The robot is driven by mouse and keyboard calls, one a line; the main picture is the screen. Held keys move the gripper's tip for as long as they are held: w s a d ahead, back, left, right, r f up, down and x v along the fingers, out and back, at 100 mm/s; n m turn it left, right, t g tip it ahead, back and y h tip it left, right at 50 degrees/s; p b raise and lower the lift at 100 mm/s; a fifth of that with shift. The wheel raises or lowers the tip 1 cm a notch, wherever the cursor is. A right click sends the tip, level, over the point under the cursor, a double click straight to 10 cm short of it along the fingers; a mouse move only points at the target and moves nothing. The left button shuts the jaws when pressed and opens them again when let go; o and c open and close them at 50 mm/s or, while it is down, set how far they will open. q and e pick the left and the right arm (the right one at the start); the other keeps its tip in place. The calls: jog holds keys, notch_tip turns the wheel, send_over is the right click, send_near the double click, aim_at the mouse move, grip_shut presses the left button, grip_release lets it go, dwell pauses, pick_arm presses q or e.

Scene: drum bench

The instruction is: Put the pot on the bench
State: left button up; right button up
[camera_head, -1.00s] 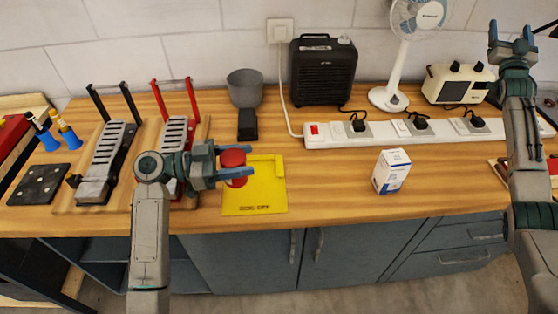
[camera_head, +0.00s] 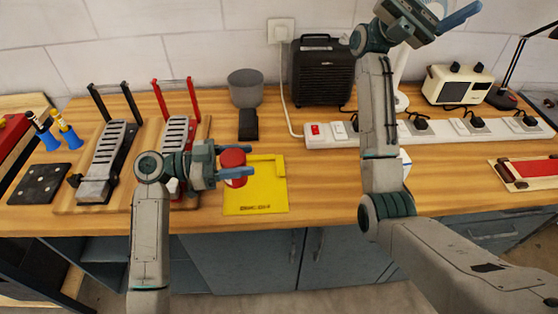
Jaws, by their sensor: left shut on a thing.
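My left gripper (camera_head: 236,160) is shut on a small round red pot (camera_head: 233,158), with one finger on each side. The red pot appears over the left edge of the yellow mat (camera_head: 258,203); I cannot tell whether it touches. A larger grey pot (camera_head: 245,88) stands upright on the wooden bench (camera_head: 330,192) at the back, apart from both grippers. My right gripper (camera_head: 440,14) is at the top right, cut off by the frame edge. One blue finger shows clearly, so its opening is unclear.
Two pedals, one black (camera_head: 103,160) and one red (camera_head: 180,130), stand at the left. A black heater (camera_head: 322,70) and white power strip (camera_head: 470,128) are at the back. My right arm mostly hides the fan and white box.

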pick_arm(q)
jog(key=shift+d, duration=0.25)
jog(key=shift+a, duration=0.15)
pick_arm(e)
jog(key=a+f+m+t+y, duration=0.6)
jog(key=a+f+m+y, duration=0.25)
jog(key=m+y, duration=0.5)
jog(key=a+f+m+t+y, duration=0.5)
jog(key=a+f+m+y, duration=0.35)
jog(key=y, duration=0.85)
jog(key=a+f+m+t+h, duration=0.2)
jog(key=a+f+m+t, duration=0.3)
jog(key=f, duration=0.5)
jog(key=a+f+m+t+h, duration=0.1)
jog(key=a+f+m+t, duration=0.2)
jog(key=f+t, duration=0.55)
jog(key=a+f+g, duration=0.1)
jog(key=a, duration=0.5)
jog(key=shift+a+f, duration=0.3)
jog(key=shift+s+g, duration=0.1)
jog(key=shift+g, duration=0.15)
